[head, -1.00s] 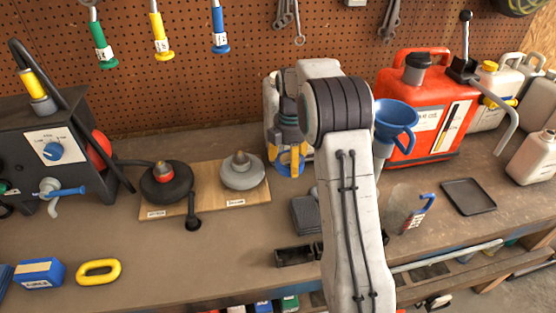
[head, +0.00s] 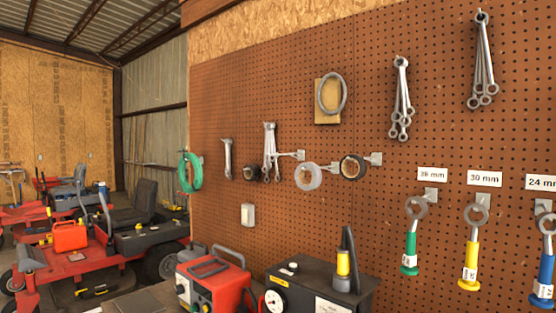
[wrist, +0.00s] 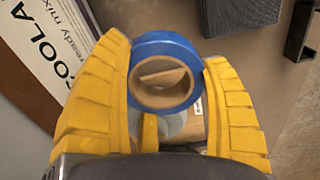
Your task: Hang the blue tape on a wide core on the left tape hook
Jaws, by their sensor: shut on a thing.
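The blue tape (wrist: 166,42), a blue ring around a wide tan cardboard core, is between the yellow fingers of my gripper (wrist: 167,56) in the wrist view. The fingers are shut on its outer sides, and its open core faces the camera. In the head view, a pale tape roll (head: 308,177) and a dark tape roll with a brown core (head: 352,167) hang on the pegboard. Metal hook brackets show at the upper left (head: 299,155) and right (head: 375,158). I cannot tell which hook is the left tape hook. My gripper is outside the head view.
The brown pegboard (head: 440,130) also holds wrenches (head: 400,100), a green hose coil (head: 190,172) and a grey ring (head: 332,93). A red machine (head: 213,280) and a black box (head: 320,290) stand on the bench below. Red mowers (head: 130,240) stand at left.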

